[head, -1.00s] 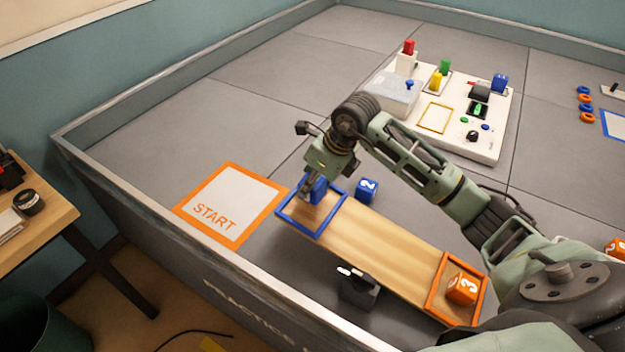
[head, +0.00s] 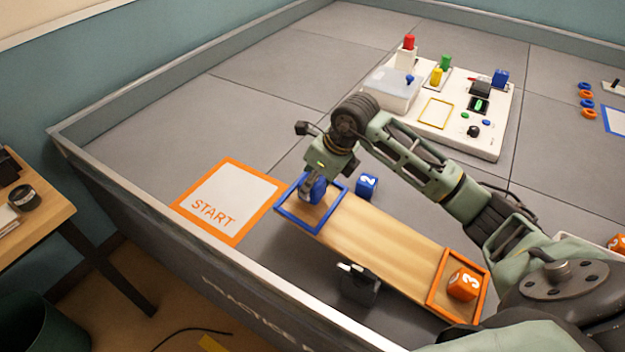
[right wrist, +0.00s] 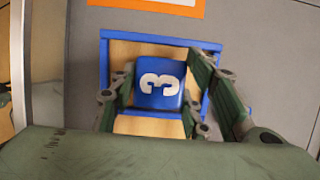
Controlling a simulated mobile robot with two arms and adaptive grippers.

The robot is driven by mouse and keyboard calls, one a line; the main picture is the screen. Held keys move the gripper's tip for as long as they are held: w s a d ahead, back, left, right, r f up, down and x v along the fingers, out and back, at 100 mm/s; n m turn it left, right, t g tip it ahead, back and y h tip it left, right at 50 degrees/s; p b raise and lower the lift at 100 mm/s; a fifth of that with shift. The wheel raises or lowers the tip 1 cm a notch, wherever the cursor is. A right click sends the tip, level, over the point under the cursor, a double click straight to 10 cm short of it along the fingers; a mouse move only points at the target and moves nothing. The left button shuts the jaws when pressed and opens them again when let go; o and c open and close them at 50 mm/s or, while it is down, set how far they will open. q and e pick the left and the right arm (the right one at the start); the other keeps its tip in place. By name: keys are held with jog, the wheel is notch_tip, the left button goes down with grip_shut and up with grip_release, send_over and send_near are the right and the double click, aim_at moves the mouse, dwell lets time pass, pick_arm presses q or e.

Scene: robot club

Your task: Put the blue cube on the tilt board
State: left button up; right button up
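The tilt board (head: 375,240) is a long wooden plank with a blue square outline (head: 283,215) at its far left end and an orange one at its near right end. A blue cube (head: 319,194) is within the blue outline. In the right wrist view the blue cube (right wrist: 160,84) shows a white 3. My right gripper (head: 312,188) is over that end, with fingers (right wrist: 160,90) close against both sides of the cube. The cube's underside contact is hidden. An orange cube (head: 463,285) sits in the orange outline. My left gripper is not in view.
Another blue cube (head: 367,186), marked 2, stands on the floor beside the board. A START pad (head: 228,200) lies to the left. A white activity panel (head: 455,143) is behind my arm. A low wall (head: 250,279) edges the arena, and a black support (head: 358,285) shows beside the board.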

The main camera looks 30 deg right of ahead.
jog(key=o, duration=0.5)
jog(key=shift+c, duration=0.2)
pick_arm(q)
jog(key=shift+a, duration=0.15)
pick_arm(e)
jog(key=shift+r, duration=0.15)
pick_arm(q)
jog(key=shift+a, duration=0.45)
pick_arm(e)
jog(key=v, duration=0.7)
jog(key=shift+s+r, duration=0.2)
jog(key=shift+r, duration=0.1)
jog(key=shift+d, duration=0.1)
